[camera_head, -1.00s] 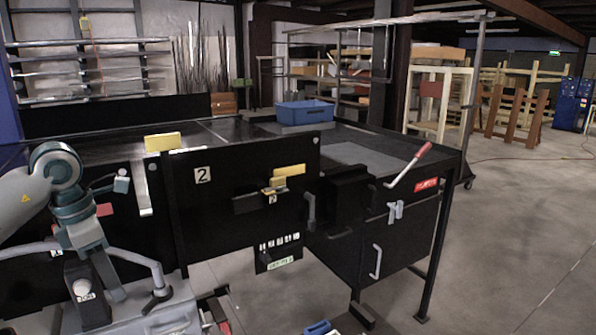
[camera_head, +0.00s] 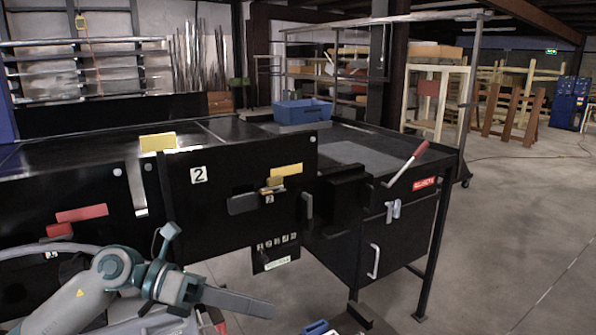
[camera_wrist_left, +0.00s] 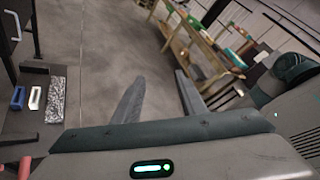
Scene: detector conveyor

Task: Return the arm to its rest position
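My left arm (camera_head: 118,272) comes in low at the left of the head view, in front of the black machine panels. Its gripper (camera_head: 258,303) points right along the bottom of the view, below the panel marked 2 and apart from it. In the left wrist view the two grey fingers (camera_wrist_left: 160,78) stand apart with only grey floor between them, so the gripper is open and empty. My right gripper is in neither view.
The black conveyor bench (camera_head: 100,150) with panel 2 (camera_head: 215,180) stands ahead. A blue bin (camera_head: 302,111) and a yellow block (camera_head: 158,142) sit on top. A red-handled lever (camera_head: 408,163) stands at its right end. Open floor (camera_head: 520,240) lies to the right.

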